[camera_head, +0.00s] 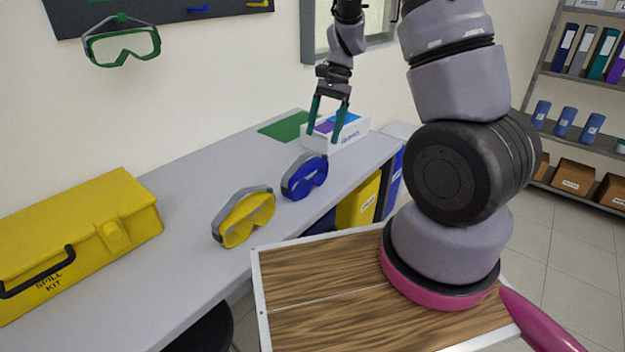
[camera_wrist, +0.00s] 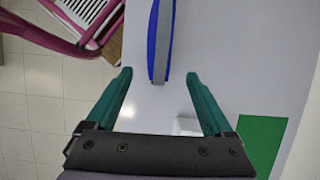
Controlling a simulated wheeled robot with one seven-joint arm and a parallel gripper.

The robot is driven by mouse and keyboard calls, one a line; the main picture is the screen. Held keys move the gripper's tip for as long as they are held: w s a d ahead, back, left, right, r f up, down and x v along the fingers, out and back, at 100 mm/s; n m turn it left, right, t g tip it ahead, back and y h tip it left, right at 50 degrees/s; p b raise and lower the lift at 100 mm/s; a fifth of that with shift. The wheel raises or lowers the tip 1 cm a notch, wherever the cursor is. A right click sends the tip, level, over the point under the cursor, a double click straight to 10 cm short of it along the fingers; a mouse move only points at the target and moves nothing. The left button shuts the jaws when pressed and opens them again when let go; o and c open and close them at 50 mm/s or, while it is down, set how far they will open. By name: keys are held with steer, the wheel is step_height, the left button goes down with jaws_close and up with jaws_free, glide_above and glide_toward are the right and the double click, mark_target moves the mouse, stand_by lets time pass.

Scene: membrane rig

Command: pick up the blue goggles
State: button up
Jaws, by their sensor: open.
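The blue goggles (camera_head: 304,177) stand on the grey bench near its front edge, with a grey strap on them. In the wrist view the blue goggles (camera_wrist: 153,42) show as a narrow blue and grey shape ahead of the fingers, partly cut off by the top edge. My gripper (camera_head: 329,139) has teal fingers, spread apart and empty. It hangs in front of the white glove box, up and to the right of the goggles in the head view. In the wrist view my gripper (camera_wrist: 158,75) has the goggles roughly in line with the gap between its fingers.
Yellow goggles (camera_head: 244,217) stand nearby on the bench (camera_head: 185,215). A yellow spill kit (camera_head: 75,235) is at the left. A white glove box (camera_head: 350,134) and green mat (camera_head: 284,127) lie behind. Green goggles (camera_head: 121,48) hang on the wall board.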

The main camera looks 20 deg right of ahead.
mark_target(315, 162)
steer(key=x, duration=0.5)
steer(key=shift+s+f, duration=0.1)
steer(key=shift+f, duration=0.2)
steer(key=shift+x, duration=2.75)
steer(key=shift+s+a+r, duration=0.1)
jaws_close()
step_height(315, 162, up, 19)
steer(key=shift+f, duration=0.25)
